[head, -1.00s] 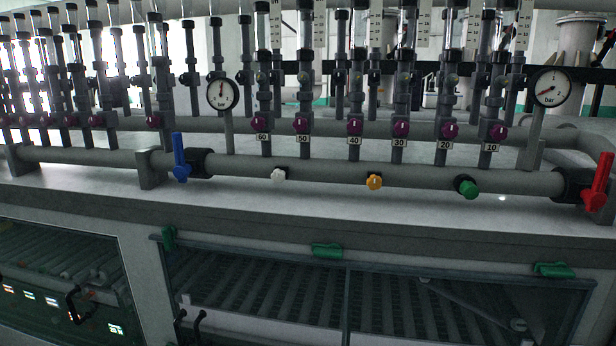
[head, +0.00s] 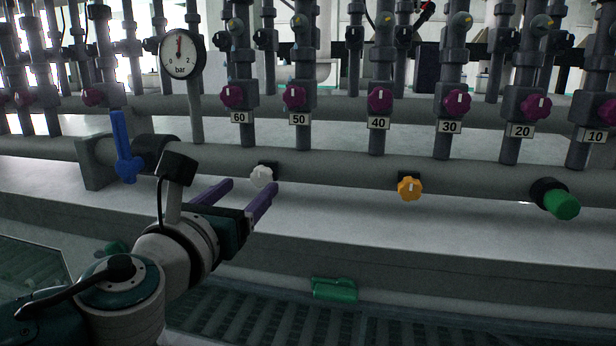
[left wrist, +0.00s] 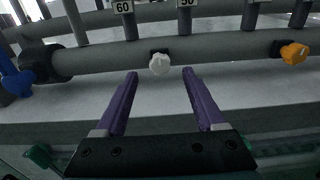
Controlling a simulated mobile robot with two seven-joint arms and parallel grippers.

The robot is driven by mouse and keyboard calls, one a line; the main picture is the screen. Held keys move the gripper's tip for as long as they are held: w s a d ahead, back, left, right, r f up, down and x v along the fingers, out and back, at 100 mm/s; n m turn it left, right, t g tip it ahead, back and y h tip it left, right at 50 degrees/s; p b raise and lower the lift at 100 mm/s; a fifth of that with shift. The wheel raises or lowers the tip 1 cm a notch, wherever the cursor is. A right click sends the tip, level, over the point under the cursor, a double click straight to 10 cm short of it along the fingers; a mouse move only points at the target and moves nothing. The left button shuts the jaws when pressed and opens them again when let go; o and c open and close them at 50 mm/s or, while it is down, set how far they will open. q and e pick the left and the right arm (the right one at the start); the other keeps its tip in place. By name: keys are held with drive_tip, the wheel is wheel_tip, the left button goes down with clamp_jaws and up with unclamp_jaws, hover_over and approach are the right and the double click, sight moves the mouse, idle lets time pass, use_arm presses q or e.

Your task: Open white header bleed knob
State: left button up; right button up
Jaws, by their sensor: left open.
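The white header bleed knob (head: 262,176) sits on the front of the grey header pipe, below and between the 60 and 50 labels. It also shows in the left wrist view (left wrist: 160,64), ahead of the fingertips and between their lines. My left gripper (head: 247,187) is open, with two purple fingers pointing towards the pipe. In the left wrist view the fingers (left wrist: 160,73) are spread with nothing between them. The knob appears apart from the fingers. My right gripper is not in view.
A blue lever valve (head: 124,148) is left of the knob, near my left arm. An orange knob (head: 410,188) and a green knob (head: 560,204) are to the right on the same pipe. A gauge (head: 182,55) and several purple knobs stand above. The ledge below is clear.

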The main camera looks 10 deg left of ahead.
sight(259, 178)
use_arm(q)
drive_tip(key=shift+w+d+b, duration=0.1)
drive_tip(key=shift+w+b, duration=0.3)
drive_tip(key=shift+w, duration=2)
drive_tip(key=shift+c, duration=0.4)
clamp_jaws()
